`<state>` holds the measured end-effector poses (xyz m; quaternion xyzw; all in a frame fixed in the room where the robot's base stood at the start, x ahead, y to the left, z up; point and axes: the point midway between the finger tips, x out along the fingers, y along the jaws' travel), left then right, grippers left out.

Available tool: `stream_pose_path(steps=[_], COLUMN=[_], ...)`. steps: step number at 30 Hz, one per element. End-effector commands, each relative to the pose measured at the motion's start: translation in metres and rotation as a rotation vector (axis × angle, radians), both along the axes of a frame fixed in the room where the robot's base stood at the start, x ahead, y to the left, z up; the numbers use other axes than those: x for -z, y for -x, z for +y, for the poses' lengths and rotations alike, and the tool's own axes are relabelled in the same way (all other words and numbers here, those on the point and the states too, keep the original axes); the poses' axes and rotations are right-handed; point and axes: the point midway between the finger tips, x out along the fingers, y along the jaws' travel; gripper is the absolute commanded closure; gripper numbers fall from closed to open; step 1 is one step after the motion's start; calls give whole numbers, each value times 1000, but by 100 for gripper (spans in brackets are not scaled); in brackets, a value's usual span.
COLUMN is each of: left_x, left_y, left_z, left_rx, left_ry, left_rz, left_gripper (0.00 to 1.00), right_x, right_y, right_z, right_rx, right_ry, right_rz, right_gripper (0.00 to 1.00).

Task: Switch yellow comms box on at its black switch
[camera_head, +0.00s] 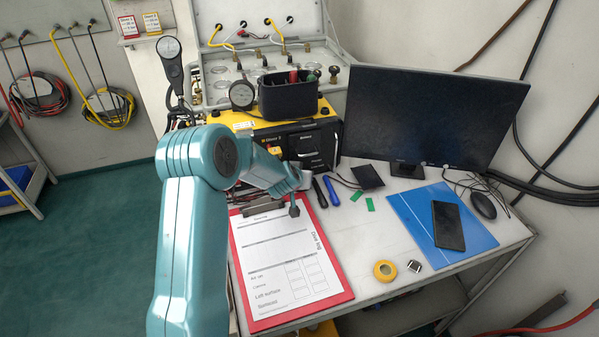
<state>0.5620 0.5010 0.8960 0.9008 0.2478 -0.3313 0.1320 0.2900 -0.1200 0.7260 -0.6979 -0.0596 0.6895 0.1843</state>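The yellow comms box (244,121) stands at the back of the table, with a black front panel (311,143) marked "Diver 2" and "Battery". A black bin (288,98) sits on top of it. My teal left arm crosses in front of the box and covers the lower left of its front. I cannot make out the black switch. My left gripper (297,190) is in front of the box, low over the top edge of the clipboard. One dark finger hangs down; whether it is open or shut does not show. My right gripper is not in view.
A red clipboard with a dive log (290,262) lies in front. A black and a blue pen (331,191) lie beside my gripper. A monitor (430,113), a blue folder (472,240) with a phone (448,226), and yellow tape (384,270) are to the right. A gauge panel (218,77) stands behind.

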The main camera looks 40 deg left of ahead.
Motion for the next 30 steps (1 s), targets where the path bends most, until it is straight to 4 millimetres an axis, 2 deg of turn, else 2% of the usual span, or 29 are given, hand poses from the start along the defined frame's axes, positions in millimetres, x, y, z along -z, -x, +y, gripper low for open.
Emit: stream_pose_path(steps=[21, 30], left_x=[1, 0], left_y=[-3, 2], left_z=[5, -3], left_rx=[0, 0], left_ry=[0, 0], left_rz=[0, 0], left_gripper=[100, 100], right_x=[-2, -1], right_y=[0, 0], right_z=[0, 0], right_rx=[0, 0], right_ry=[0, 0], right_rz=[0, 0], right_gripper=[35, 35])
